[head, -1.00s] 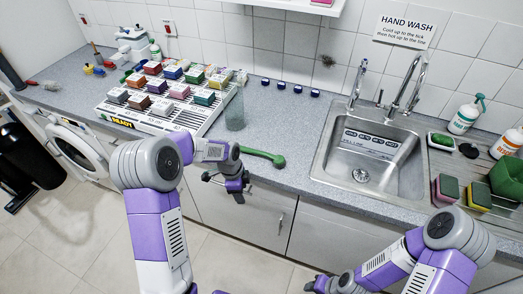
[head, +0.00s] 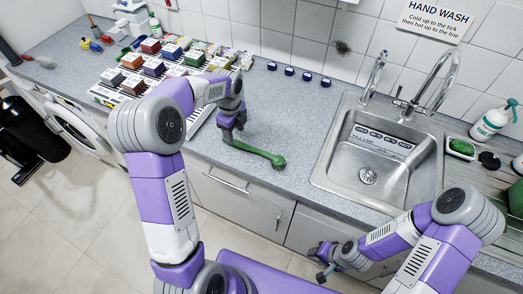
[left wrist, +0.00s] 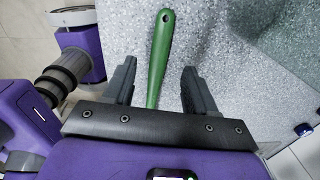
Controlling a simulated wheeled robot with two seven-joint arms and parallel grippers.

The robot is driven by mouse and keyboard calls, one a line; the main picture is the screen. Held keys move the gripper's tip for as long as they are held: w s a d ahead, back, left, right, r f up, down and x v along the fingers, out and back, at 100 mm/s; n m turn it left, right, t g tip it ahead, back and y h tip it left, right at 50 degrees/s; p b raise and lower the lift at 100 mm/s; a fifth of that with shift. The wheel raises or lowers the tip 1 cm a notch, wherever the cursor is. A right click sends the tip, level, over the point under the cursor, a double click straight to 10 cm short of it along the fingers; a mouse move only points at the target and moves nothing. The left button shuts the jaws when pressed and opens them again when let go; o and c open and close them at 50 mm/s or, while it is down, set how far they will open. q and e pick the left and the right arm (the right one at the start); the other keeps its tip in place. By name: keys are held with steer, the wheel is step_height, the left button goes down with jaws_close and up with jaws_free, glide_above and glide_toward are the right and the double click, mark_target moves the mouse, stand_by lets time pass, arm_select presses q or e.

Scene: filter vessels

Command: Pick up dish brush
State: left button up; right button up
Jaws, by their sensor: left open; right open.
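The green dish brush (head: 258,152) lies on the grey counter left of the sink, its bristled head toward the right. Its handle points left toward my left gripper (head: 230,138). In the left wrist view the green handle (left wrist: 160,55) lies between the two spread fingers of my left gripper (left wrist: 158,85), with a gap on both sides. The brush head is out of that view. My right gripper (head: 322,262) is open and empty, low in front of the cabinets.
The steel sink (head: 335,165) is right of the brush. A rack of coloured blocks (head: 150,62) stands at the left. Several small blue items (head: 288,70) line the wall. The counter behind the brush is clear.

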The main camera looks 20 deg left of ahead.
mark_target(236, 142)
arm_select(q)
step_height(236, 142, down, 5)
steer(key=shift+f+b, duration=0.1)
steer(key=shift+b, duration=0.35)
jaws_close()
